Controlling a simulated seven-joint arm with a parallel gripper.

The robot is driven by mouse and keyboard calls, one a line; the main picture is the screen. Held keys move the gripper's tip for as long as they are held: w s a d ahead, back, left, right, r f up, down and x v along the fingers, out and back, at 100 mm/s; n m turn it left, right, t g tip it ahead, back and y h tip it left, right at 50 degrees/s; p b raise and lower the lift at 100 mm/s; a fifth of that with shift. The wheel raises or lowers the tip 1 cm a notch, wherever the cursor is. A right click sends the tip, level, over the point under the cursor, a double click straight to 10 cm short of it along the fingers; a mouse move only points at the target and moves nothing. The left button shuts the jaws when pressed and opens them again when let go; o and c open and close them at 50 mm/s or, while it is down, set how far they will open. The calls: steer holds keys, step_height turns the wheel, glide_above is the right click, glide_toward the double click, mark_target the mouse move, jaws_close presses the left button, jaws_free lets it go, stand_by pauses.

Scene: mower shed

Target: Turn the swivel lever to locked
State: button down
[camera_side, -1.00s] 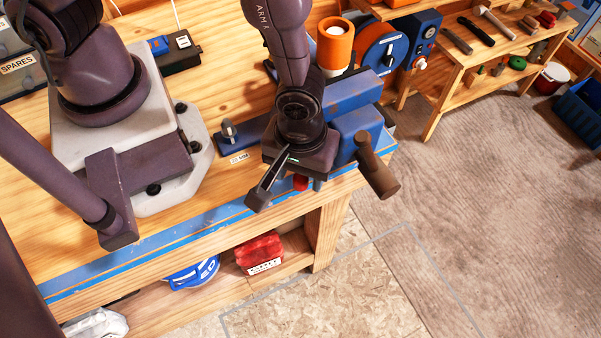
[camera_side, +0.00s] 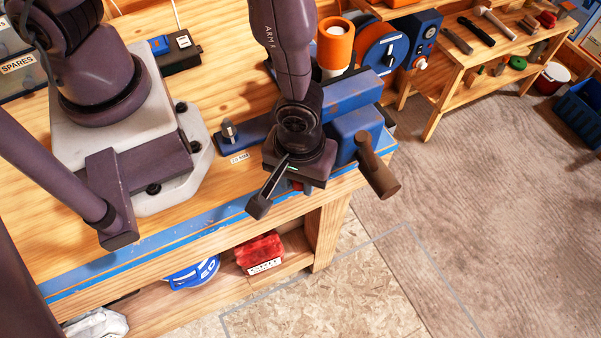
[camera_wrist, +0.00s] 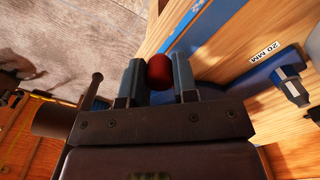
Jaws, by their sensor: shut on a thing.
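The red ball knob of the swivel lever (camera_wrist: 159,70) sits between the two fingers of my gripper (camera_wrist: 158,82) in the wrist view. In the side view my gripper (camera_side: 300,184) points down at the bench's front edge, just in front of the blue vise (camera_side: 352,125). There it hides most of the knob, and only a little red shows below it. The fingers are shut on the knob. The lever's shaft and any locked mark are hidden.
The vise's brown handle (camera_side: 377,167) sticks out close to the right of my gripper. A bolt (camera_side: 229,132) stands on the blue base plate, near a "20 MM" label (camera_wrist: 264,52). An orange cup (camera_side: 336,44) stands behind the vise. The bench front left of my gripper is clear.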

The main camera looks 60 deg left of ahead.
steer(key=shift+w, duration=0.1)
steer(key=m, duration=0.1)
steer(key=s+a+m, duration=0.1)
steer(key=m, duration=0.2)
steer(key=shift+s+a+m, duration=0.25)
steer(key=shift+s+m, duration=0.05)
steer(key=shift+s, duration=0.05)
steer(key=shift+s+a+m, duration=0.3)
steer(key=shift+a+m, duration=0.2)
steer(key=shift+m, duration=0.55)
steer(key=shift+s+a+m, duration=0.3)
steer(key=shift+a+m, duration=0.15)
steer(key=shift+m, duration=0.6)
steer(key=c, duration=1)
jaws_free()
steer(key=shift+c, duration=0.2)
steer(key=shift+o, duration=0.8)
steer(key=shift+s, duration=0.15)
step_height(320, 180, up, 13)
